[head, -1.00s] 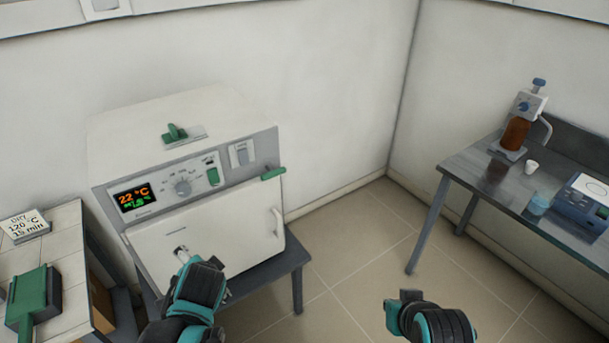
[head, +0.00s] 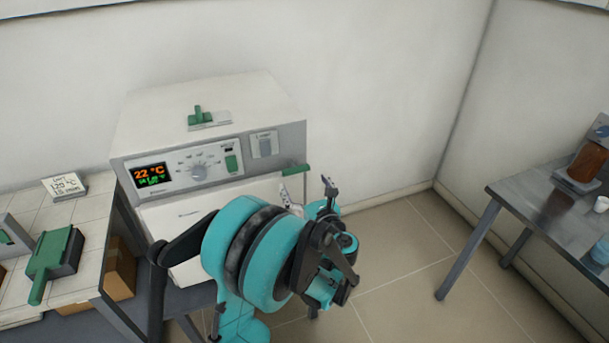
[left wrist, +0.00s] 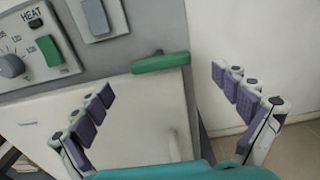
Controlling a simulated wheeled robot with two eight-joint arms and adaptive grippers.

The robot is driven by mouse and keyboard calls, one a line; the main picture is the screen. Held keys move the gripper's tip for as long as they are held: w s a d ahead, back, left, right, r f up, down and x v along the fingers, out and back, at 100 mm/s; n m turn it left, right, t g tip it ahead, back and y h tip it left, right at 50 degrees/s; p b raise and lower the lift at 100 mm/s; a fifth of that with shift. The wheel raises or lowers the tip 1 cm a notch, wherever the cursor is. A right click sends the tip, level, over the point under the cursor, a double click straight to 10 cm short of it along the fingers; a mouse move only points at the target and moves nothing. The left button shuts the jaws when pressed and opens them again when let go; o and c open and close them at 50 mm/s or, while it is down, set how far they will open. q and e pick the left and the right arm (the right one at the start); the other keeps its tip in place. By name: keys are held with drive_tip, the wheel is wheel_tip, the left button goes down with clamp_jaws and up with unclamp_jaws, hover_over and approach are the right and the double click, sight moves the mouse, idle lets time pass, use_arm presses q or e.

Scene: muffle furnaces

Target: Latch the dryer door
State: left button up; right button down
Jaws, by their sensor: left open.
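The dryer (head: 218,120) is a pale box with a grey control panel and a lit display. Its white door (head: 185,212) is largely hidden by my left arm in the head view; the door also shows in the left wrist view (left wrist: 125,120) and looks about flush with the front. A green latch handle (head: 296,169) lies about level at the door's upper right corner; it also shows in the left wrist view (left wrist: 160,63). My left gripper (head: 309,190) is open and empty. In the left wrist view its fingers (left wrist: 163,98) are spread either side of the handle's line, apart from it.
A tiled bench (head: 85,220) at left carries a sign card (head: 65,187) and a green-handled item (head: 55,253). A dark table (head: 530,205) at right holds a brown bottle (head: 588,163). The floor between is clear.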

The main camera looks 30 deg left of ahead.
sight(297, 172)
use_arm(q)
drive_tip(key=x, duration=0.5)
drive_tip(key=shift+b, duration=0.4)
drive_tip(key=c, duration=1.2)
